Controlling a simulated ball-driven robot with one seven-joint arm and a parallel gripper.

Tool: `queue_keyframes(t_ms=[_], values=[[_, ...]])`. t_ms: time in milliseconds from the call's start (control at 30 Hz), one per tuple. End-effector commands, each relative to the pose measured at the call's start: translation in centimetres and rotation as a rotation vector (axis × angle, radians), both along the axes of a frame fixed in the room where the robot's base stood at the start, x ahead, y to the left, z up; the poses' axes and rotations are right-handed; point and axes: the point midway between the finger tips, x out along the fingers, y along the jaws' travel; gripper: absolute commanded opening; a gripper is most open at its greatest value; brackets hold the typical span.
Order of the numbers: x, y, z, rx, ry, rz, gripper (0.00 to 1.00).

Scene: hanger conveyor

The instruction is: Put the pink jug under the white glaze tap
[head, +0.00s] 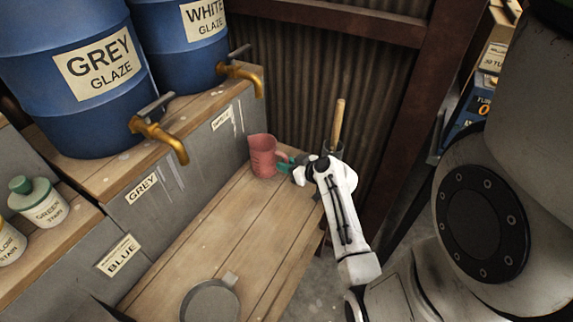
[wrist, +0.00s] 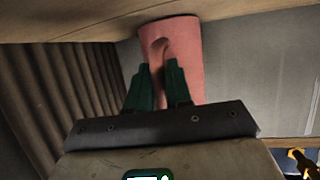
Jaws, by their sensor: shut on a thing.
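The pink jug (head: 264,156) stands upright at the far end of the low wooden bench, near the grey panel. My gripper (head: 288,162) reaches it from the right, its green fingers closed on the jug's handle. In the wrist view the scene looks upside down; my gripper (wrist: 163,82) pinches the handle of the pink jug (wrist: 185,60). The white glaze tap (head: 243,78) juts from the rear blue barrel (head: 180,45) labelled white glaze. In the head view its spout is above the jug. A brass tap (wrist: 301,165) shows at the wrist view's lower right corner.
The grey glaze barrel (head: 80,75) and its tap (head: 160,138) are nearer, to the left. A grey pan-like vessel (head: 210,300) sits at the bench's near end. A corrugated wall (head: 305,90) closes the back. The middle of the bench (head: 225,225) is clear.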

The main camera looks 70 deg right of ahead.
Motion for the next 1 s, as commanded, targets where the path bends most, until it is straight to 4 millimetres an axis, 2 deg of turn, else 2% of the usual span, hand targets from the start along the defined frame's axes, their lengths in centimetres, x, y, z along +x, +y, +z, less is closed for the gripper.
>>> queue_keyframes(t_ms=[167,200,433,767,867,1000], values=[[0.0,0.0,-0.4,0.0,-0.001,0.0,0.0],[0.0,0.0,-0.3,0.001,0.0,0.0,0.23],[0.0,0.0,-0.3,0.001,0.0,0.0,0.45],[0.0,0.0,0.2,0.001,0.0,0.0,0.45],[-1.0,0.4,0.3,0.001,0.0,-0.003,0.45],[-3.2,1.5,1.3,0.0,0.0,-0.001,0.45]])
